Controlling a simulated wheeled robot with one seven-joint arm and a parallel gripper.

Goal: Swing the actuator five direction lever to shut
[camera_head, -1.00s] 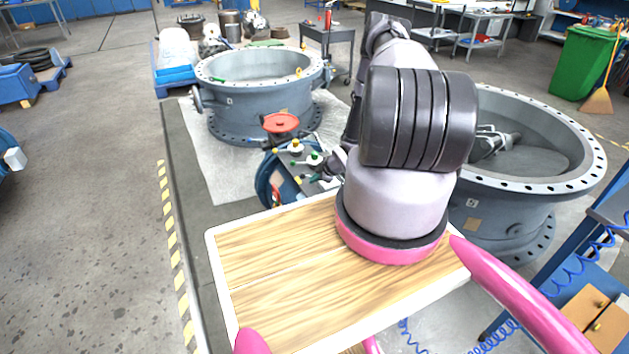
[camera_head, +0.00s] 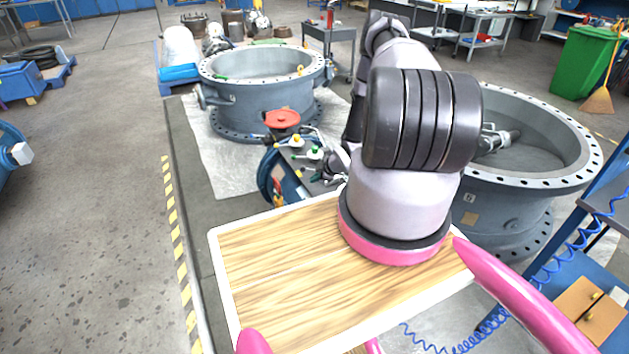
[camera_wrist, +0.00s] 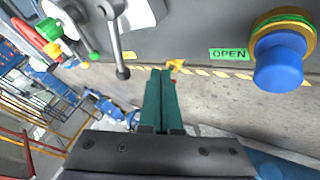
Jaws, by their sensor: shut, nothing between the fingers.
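A grey metal lever with a dark ball end (camera_wrist: 122,72) hangs from the dark grey panel face (camera_wrist: 185,30) in the wrist view. No number shows on it, so I cannot tell whether it is the actuator five lever. A green OPEN label (camera_wrist: 230,54) sits right of it. My gripper (camera_wrist: 163,72) has its green fingers together and empty, just below and right of the ball end, with no clear contact. In the head view the actuator panel (camera_head: 303,156) stands beyond my arm, which partly hides it. The gripper's fingertips are hard to make out there.
Large flanged valve bodies stand behind left (camera_head: 262,95) and right (camera_head: 500,205).

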